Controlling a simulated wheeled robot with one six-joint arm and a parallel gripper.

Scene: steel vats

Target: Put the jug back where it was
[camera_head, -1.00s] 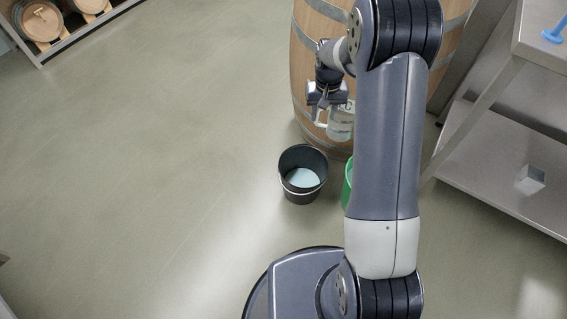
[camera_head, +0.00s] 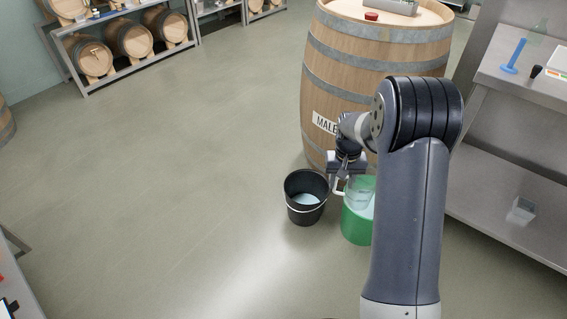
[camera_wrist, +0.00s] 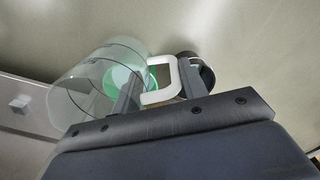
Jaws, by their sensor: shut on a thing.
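The jug is clear with a white handle. In the head view the jug (camera_head: 360,192) appears in front of and above the green bucket, partly hidden by my arm. My gripper (camera_head: 346,172) is at its left side. In the wrist view the jug (camera_wrist: 85,88) is on the left, and my gripper (camera_wrist: 158,92) is shut on its white handle (camera_wrist: 172,97). I see no clear sign of liquid in it. Its exact tilt is hard to tell.
A black bucket (camera_head: 306,217) with pale liquid and a green bucket (camera_head: 356,228) stand on the floor before a large barrel (camera_head: 345,85). A steel table (camera_head: 510,78) with a lower shelf stands at right, holding a blue object (camera_head: 515,55). Floor at left is open.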

